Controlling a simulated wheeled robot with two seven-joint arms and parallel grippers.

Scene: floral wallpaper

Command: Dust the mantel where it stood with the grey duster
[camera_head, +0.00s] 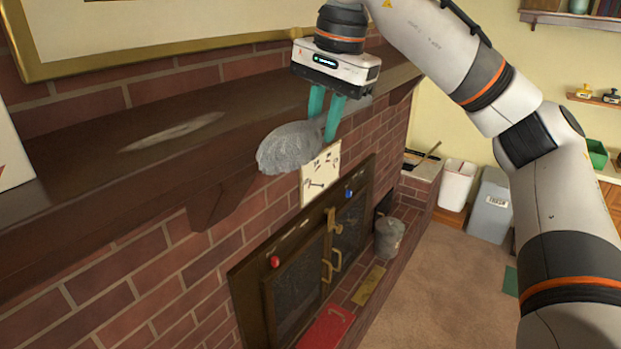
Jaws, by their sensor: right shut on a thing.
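The mantel (80,184) is a dark brown wooden shelf on a brick wall. A pale, dusty-looking patch (174,132) lies on its top, left of the middle. My right gripper (325,116) has teal fingers pointing down at the mantel's front edge. It is shut on the grey duster (289,148), whose fluffy head shows just left of the fingers, at the front edge and right of the pale patch. I cannot tell whether the duster touches the wood. Its grip is mostly hidden by the fingers. My left gripper is not in view.
A gold-framed picture (130,62) hangs above the mantel. A white object (12,158) stands at the mantel's left end. A cream card (320,175) hangs below the duster, above the fireplace doors (297,293). A grey bucket (389,238) stands on the hearth.

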